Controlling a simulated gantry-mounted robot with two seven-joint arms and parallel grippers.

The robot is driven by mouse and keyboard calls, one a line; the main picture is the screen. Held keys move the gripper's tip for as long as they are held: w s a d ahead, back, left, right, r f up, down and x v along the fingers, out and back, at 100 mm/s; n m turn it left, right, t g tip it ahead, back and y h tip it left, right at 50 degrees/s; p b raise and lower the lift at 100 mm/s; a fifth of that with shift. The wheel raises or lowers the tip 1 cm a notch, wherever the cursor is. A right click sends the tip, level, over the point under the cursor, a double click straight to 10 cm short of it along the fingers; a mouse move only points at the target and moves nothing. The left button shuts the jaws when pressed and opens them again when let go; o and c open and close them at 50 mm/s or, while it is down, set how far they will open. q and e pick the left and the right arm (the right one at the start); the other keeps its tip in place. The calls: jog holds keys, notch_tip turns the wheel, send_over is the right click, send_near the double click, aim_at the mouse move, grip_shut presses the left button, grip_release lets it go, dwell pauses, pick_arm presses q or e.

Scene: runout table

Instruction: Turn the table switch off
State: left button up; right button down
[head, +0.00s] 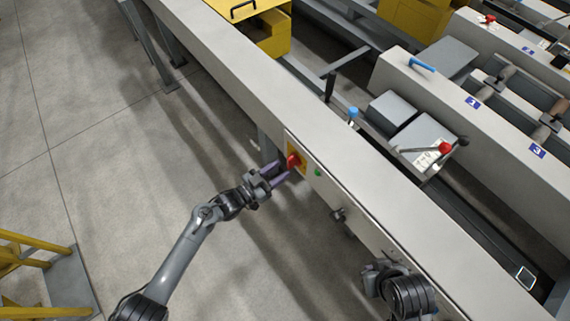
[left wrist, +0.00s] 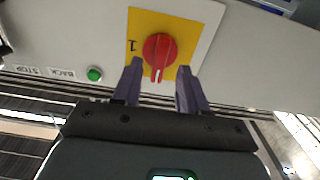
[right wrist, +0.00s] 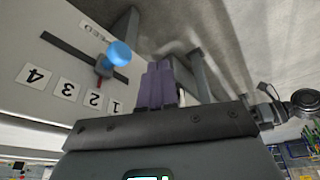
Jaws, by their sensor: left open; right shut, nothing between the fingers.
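The table switch is a red rotary knob (head: 294,160) on a yellow plate, on the side face of the long grey table (head: 225,60). In the left wrist view the red knob (left wrist: 159,52) shows between and just beyond my finger tips, with its white-marked end toward me and a "1" on the yellow plate (left wrist: 184,25) to its left. My left gripper (head: 277,175) is open in front of the switch; the left wrist view also shows its two purple fingers (left wrist: 158,80) apart. I cannot tell whether they touch the knob. My right gripper (right wrist: 156,83) is shut and empty.
A green button (left wrist: 94,74) sits beside the switch plate, near STOP and BACK labels. In the right wrist view, a blue-knobbed lever (right wrist: 119,53) stands in a slot beside numbered labels. Yellow railing (head: 30,265) stands at lower left.

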pick_arm(q)
jog(key=p+v, duration=0.1)
jog(key=v, duration=0.6)
dwell(0.3)
